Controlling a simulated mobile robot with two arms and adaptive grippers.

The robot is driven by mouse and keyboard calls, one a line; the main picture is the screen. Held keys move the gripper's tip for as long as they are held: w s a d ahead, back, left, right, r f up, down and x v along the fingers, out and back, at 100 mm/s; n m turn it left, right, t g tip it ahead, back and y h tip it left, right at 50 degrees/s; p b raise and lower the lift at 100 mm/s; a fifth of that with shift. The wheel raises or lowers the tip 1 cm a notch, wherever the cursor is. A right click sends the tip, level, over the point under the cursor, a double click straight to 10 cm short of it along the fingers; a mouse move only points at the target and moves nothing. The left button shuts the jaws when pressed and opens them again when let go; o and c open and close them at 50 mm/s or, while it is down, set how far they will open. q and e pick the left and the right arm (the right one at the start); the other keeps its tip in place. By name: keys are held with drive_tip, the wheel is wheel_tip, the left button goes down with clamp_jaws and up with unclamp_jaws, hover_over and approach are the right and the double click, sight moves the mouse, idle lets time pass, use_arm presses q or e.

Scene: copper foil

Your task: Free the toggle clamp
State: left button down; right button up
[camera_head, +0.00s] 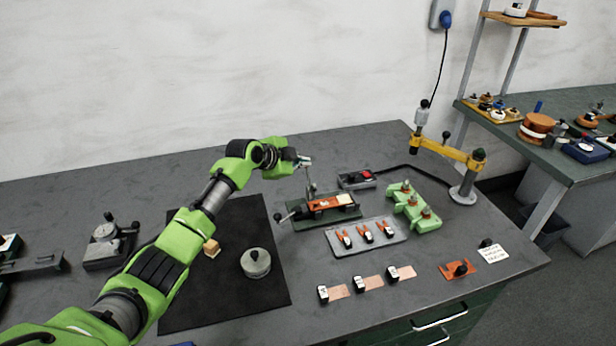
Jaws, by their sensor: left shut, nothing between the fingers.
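The toggle clamp (311,188) appears to be the upright metal lever part on a dark green fixture (345,213) in the middle of the table. An orange piece (322,204) lies on the fixture, and a dark knobbed handle sticks out at its left end. My left gripper (305,161) is shut and empty at the top of the upright lever. I cannot tell whether it touches the lever. My left arm comes in from the lower left over the black mat. My right gripper is out of view.
A grey tray (340,250) with several orange-handled tools lies in front of the fixture. A green block (430,221) with orange knobs stands to the right. A yellow jointed arm (440,148) on a post stands behind. A round metal weight (256,263) sits on the black mat (205,310).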

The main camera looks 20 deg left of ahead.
use_arm(q)
drive_tip(key=shift+w+a+r+g, duration=0.3)
drive_tip(key=shift+w+a+r, duration=0.05)
drive_tip(key=shift+w+r, duration=0.2)
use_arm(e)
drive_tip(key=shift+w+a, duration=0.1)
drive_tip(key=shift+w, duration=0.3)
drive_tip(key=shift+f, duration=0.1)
